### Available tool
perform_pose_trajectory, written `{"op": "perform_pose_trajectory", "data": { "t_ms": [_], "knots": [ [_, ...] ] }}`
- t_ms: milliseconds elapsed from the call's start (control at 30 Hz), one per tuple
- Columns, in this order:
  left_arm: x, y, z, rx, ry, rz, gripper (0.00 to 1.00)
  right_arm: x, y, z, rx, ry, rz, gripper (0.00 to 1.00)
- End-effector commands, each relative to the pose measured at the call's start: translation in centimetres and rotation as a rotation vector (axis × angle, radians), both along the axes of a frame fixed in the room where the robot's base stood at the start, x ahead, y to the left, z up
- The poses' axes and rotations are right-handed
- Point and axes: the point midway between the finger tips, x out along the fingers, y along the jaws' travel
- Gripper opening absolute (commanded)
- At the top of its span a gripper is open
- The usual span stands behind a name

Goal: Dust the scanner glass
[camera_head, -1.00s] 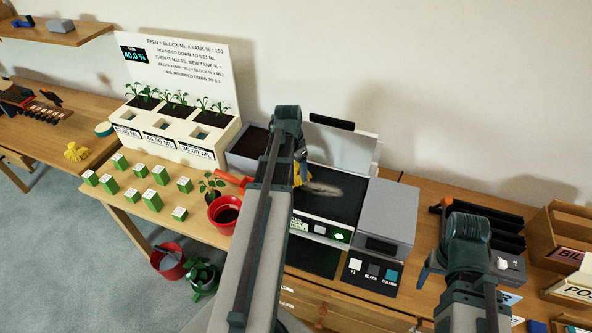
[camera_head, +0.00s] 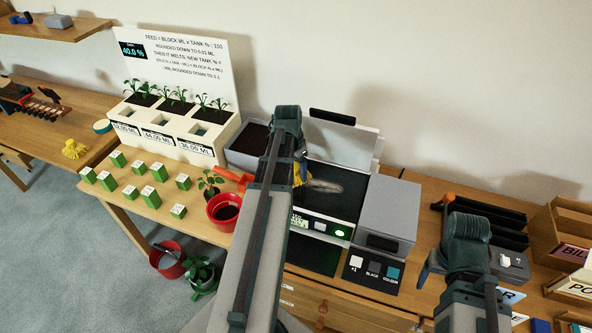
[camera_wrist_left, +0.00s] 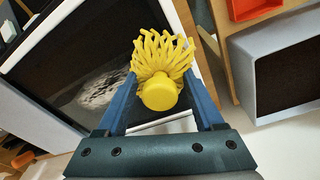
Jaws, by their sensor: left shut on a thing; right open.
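The scanner has a dark glass (camera_head: 343,203) with its pale lid (camera_head: 340,143) standing open behind it. A grey dusty smear (camera_head: 324,186) lies on the glass; it also shows in the left wrist view (camera_wrist_left: 98,90). My left gripper (camera_head: 300,168) is shut on a yellow duster (camera_wrist_left: 164,55), its round handle end between the fingers and its strands pointing away. In the head view the duster is mostly hidden by my arm, near the glass's left edge. I cannot tell whether it touches the glass. My right gripper (camera_head: 427,272) is open, right of the scanner.
A grey box (camera_head: 388,210) adjoins the scanner's right side. Left of it are a dark-filled planter (camera_head: 247,147), a red pot (camera_head: 223,209) and several green blocks (camera_head: 150,196). Another yellow bristly thing (camera_head: 74,149) lies on the left table. Wooden trays (camera_head: 560,238) stand far right.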

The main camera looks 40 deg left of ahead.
Motion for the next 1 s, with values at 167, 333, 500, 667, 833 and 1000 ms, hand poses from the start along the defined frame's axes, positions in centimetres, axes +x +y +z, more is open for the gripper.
{"op": "perform_pose_trajectory", "data": {
  "t_ms": [167,333,500,667,833,1000],
  "knots": [
    [0.2,-0.6,0.1,0.000,0.000,-0.001,0.00,0.0,0.0,0.1,0.000,0.000,0.000,0.73],
    [0.6,-1.9,0.2,0.000,0.000,-0.002,0.00,0.0,0.0,0.2,0.000,0.000,0.000,0.73],
    [1.0,-3.3,0.2,0.000,0.000,-0.002,0.00,0.0,0.0,0.2,0.000,0.000,0.000,0.73],
    [1.2,-3.7,0.2,0.000,0.000,0.000,0.00,0.0,0.0,0.2,0.000,0.000,0.000,0.73],
    [1.2,-3.9,0.2,0.000,0.000,0.000,0.00,0.0,0.0,0.2,0.000,0.000,0.000,0.73],
    [1.5,-4.9,0.1,0.000,0.000,-0.003,0.00,0.0,0.0,0.1,0.000,0.000,0.000,0.73]
  ]
}}
